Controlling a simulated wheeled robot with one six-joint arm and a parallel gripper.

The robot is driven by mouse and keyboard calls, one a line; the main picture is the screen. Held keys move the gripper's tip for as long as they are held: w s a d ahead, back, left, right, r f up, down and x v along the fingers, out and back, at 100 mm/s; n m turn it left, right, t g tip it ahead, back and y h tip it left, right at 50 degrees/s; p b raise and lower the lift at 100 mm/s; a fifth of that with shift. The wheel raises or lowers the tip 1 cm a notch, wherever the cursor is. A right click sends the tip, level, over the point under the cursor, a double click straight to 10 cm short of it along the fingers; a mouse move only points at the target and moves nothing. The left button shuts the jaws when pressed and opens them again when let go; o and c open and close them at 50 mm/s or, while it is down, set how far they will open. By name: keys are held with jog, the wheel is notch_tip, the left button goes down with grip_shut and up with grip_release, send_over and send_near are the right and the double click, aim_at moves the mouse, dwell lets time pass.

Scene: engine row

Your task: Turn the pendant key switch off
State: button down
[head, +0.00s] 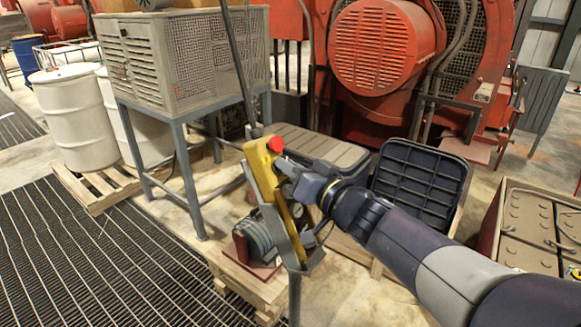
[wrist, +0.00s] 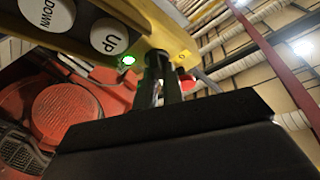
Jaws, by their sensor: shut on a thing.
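The yellow pendant (head: 262,172) hangs in front of a grey post, with a red button (head: 275,144) near its top. My gripper (head: 284,166) reaches it from the right, just below the red button. In the wrist view the pendant's yellow face (wrist: 172,32) shows white DOWN (wrist: 45,12) and UP (wrist: 109,37) buttons and a lit green lamp (wrist: 127,60). The dark fingers of my gripper (wrist: 163,92) are close together against the pendant beside the lamp, shut on the key. The key and its angle are hidden by the fingers.
A grey louvred cabinet on legs (head: 185,60) and white drums (head: 72,115) stand at left. A black crate (head: 418,185) and a tan case (head: 540,230) are at right. Floor grating lies at left.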

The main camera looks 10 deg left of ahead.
jog(key=shift+n, duration=0.4)
jog(key=n+g+y, duration=0.1)
jog(key=n, duration=0.2)
jog(key=n+g+y, duration=0.1)
jog(key=n+g, duration=0.1)
jog(key=n, duration=0.2)
jog(key=shift+w+d+y, duration=0.1)
jog(key=shift+w+y, duration=0.05)
jog(key=shift+y, duration=0.15)
jog(key=n+g, duration=0.2)
jog(key=n, duration=0.2)
jog(key=n+g, duration=0.2)
jog(key=n, duration=0.2)
jog(key=shift+g+y, duration=0.3)
jog(key=shift+g, duration=0.1)
jog(key=shift+n, duration=0.3)
jog(key=c, duration=1.5)
grip_release()
jog(key=d, duration=0.3)
jog(key=s+d+b, duration=0.1)
jog(key=d, duration=0.3)
jog(key=d+b, duration=0.1)
jog(key=d, duration=0.2)
jog(key=shift+s+d, duration=0.3)
jog(key=shift+d, duration=0.05)
